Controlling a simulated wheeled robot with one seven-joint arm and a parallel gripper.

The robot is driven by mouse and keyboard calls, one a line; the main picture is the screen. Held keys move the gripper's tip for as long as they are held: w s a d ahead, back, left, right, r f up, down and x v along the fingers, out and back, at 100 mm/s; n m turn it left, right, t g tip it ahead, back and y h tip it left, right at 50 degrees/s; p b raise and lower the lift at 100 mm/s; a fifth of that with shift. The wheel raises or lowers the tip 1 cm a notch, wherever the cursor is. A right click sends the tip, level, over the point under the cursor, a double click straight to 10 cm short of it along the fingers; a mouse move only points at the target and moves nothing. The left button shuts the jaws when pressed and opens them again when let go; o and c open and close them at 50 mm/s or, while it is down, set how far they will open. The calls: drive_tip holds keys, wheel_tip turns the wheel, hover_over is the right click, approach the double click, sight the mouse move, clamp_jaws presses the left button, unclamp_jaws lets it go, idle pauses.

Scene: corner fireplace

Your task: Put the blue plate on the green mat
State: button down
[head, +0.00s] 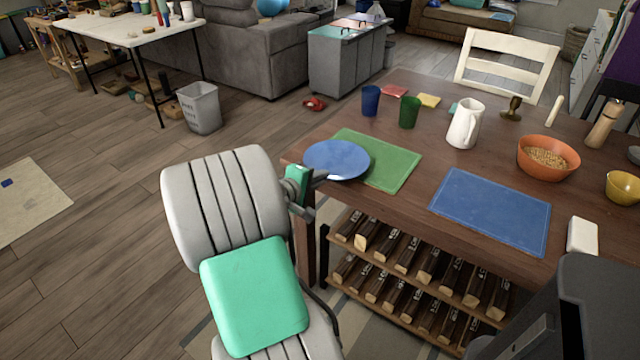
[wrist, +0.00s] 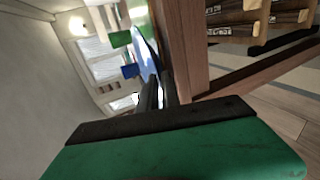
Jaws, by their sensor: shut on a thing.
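The blue plate (head: 337,159) is at the left end of the wooden table, overlapping the left part of the green mat (head: 395,167). The head view does not settle whether it touches the mat or is slightly above it. My gripper (head: 318,177) is shut on the plate's near left rim, at the table's left corner. In the wrist view the plate (wrist: 146,52) shows nearly edge-on beyond my dark fingers (wrist: 158,92). The plate hides part of the mat.
A blue mat (head: 492,210) lies to the right on the table (head: 410,118). A blue cup (head: 371,100), a green cup (head: 409,112), a white pitcher (head: 465,124) and an orange bowl (head: 547,158) stand behind. A bottle rack (head: 420,275) is below the tabletop.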

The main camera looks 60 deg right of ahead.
drive_tip(key=shift+f, duration=0.7)
drive_tip(key=c, duration=1.6)
unclamp_jaws()
drive_tip(key=shift+o, duration=0.2)
drive_tip(key=shift+r, duration=0.1)
